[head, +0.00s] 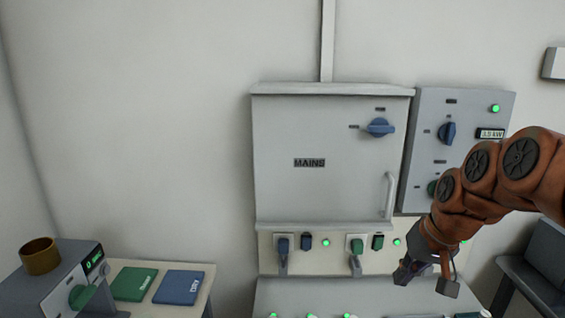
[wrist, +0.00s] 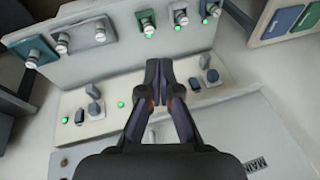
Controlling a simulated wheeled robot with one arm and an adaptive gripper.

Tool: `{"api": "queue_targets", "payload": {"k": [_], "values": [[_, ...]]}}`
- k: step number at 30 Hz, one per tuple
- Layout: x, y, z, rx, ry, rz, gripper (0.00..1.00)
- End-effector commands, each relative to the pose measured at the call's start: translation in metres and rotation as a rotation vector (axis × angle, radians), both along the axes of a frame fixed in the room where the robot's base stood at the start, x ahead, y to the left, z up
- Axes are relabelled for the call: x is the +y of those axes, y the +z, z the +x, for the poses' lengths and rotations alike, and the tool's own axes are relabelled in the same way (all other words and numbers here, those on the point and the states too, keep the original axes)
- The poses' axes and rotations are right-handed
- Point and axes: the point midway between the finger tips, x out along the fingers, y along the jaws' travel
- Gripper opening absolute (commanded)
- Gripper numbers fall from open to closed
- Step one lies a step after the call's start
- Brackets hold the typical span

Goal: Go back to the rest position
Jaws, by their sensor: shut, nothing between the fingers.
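My gripper (head: 408,272) hangs at the end of my orange-brown arm, in front of the lower right of the grey MAINS cabinet (head: 300,190) in the head view. In the wrist view its dark fingers (wrist: 158,72) are together with nothing between them. They appear over the switch strip (wrist: 72,100) below the cabinet; I cannot tell how close they are to it. My arm hides part of the panel at the right.
The cabinet has a blue rotary knob (head: 380,127) and a handle (head: 390,195). A smaller control panel (head: 470,110) stands to its right. At left are a grey device with a brass cup (head: 40,256), a green book (head: 134,283) and a blue book (head: 179,287).

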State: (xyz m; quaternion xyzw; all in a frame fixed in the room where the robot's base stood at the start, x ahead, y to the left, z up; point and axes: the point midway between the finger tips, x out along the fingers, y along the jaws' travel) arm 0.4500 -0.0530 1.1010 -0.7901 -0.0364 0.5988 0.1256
Motion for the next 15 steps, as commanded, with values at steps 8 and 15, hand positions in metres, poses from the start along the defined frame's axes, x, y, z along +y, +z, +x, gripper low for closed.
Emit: {"api": "queue_targets", "payload": {"k": [8, 15], "values": [[0.053, -0.051, -0.122, 0.207, 0.120, -0.108, 0.00], [0.058, -0.090, -0.218, 0.360, 0.149, -0.189, 0.00]]}}
